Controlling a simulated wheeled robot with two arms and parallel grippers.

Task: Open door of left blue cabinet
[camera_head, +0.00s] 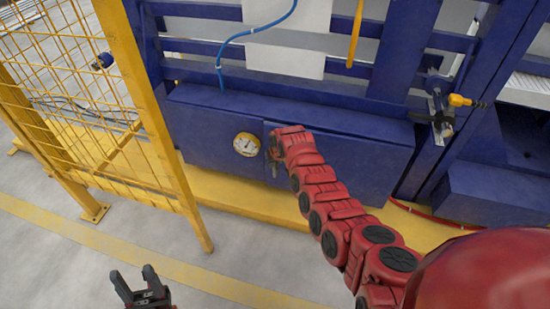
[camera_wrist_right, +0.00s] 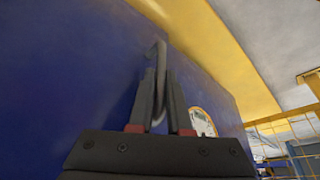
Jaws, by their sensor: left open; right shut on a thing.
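The blue cabinet (camera_head: 215,105) is low and wide in the head view, with a round white-faced gauge (camera_head: 246,146) on its front. A blue door panel (camera_head: 365,165) lies right of the gauge; I cannot tell if it stands slightly ajar. My right gripper (camera_head: 273,158) is at this panel's left edge, just right of the gauge. In the right wrist view my right gripper (camera_wrist_right: 160,95) is shut on a thin grey handle (camera_wrist_right: 160,57) on the blue surface; its fingers partly hide it. My left gripper (camera_head: 137,283) is open and empty over the floor, low in the head view.
A yellow mesh fence (camera_head: 110,150) stands left of the cabinet. A yellow base strip (camera_head: 250,200) runs along the cabinet's foot. A blue frame with a hose (camera_head: 221,65) rises above, and a clamp (camera_head: 438,110) sits at the right. The grey floor (camera_head: 70,265) in front is clear.

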